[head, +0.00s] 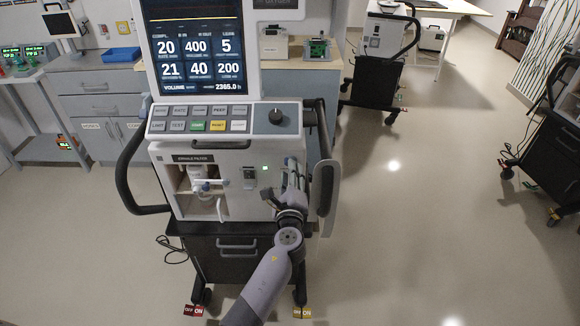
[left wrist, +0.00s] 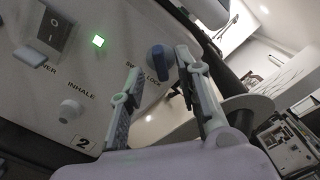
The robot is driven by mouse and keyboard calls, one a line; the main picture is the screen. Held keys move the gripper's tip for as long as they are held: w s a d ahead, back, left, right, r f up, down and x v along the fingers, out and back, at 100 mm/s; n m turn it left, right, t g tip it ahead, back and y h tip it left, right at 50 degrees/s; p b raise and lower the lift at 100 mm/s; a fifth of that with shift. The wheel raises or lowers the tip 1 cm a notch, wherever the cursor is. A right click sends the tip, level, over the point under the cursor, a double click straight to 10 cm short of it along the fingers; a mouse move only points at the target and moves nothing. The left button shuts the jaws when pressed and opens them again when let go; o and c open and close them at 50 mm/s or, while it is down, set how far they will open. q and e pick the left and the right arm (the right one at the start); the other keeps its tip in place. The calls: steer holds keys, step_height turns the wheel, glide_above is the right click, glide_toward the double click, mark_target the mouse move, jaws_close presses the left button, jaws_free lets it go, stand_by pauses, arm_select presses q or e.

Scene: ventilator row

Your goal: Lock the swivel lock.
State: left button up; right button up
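The swivel lock is a dark blue knob (left wrist: 159,61) on the ventilator's pale front panel, beside a partly hidden label, in the left wrist view. My left gripper (left wrist: 157,65) is open, with its two fingers spread. The knob shows between the fingertips, close to the right-hand finger; I cannot tell whether they touch. In the head view my left gripper (head: 291,172) is at the right side of the ventilator's (head: 262,153) front panel, and it hides the knob there. My right gripper is not in view.
A lit green light (left wrist: 98,41), a power switch (left wrist: 48,33) and an inhale port (left wrist: 71,109) are on the same panel. The ventilator's side handle (head: 325,187) is just right of my gripper. Open floor (head: 430,220) lies to the right.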

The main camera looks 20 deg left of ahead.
arm_select(q)
steer(key=shift+x, duration=1.55)
steer(key=shift+s, duration=0.1)
jaws_close()
